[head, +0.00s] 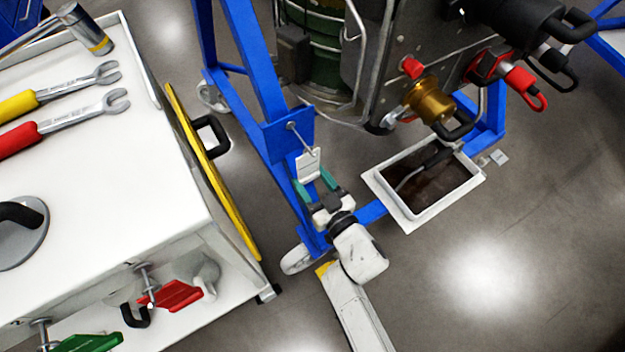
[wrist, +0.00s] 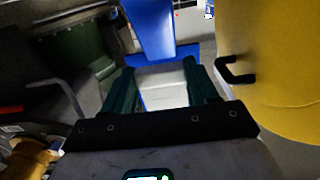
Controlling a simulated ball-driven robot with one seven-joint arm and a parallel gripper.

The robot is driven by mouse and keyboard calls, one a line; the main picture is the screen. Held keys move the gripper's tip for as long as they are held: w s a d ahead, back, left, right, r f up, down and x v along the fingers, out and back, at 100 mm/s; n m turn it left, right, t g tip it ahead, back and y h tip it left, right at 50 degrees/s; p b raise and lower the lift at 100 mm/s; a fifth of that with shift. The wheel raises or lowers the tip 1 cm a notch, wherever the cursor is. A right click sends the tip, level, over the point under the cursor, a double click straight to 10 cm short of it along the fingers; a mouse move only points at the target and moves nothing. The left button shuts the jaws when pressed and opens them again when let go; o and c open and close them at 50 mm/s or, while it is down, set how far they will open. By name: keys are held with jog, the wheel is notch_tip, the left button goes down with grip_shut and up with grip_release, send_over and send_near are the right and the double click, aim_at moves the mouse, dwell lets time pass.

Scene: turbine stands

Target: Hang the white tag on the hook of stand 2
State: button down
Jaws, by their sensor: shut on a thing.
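The white tag (head: 308,164) is upright between the teal fingers of my gripper (head: 314,187), which are shut on its lower part. In the wrist view the tag (wrist: 164,86) shows between the fingers of my gripper (wrist: 162,92), in front of a blue post. A thin metal hook (head: 301,137) sticks out from a blue plate on the blue stand (head: 287,137). Its outer end appears at the tag's top edge. I cannot tell whether the hook passes through the tag's hole. No stand number is readable.
A white tool cart (head: 130,190) with a yellow side panel (head: 213,170) and black handle stands at left. A white drip tray (head: 408,215) with dark liquid lies at right. The turbine (head: 380,60) with its brass fitting (head: 428,100) is above. Grey floor is free at lower right.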

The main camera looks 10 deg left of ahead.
jog(key=shift+w+a, duration=0.1)
jog(key=shift+c, duration=0.3)
grip_release()
dwell(0.4)
jog(key=shift+p+v, duration=0.75)
jog(key=shift+v, duration=0.3)
jog(key=shift+p+v, duration=1.1)
jog(key=shift+v, duration=1.35)
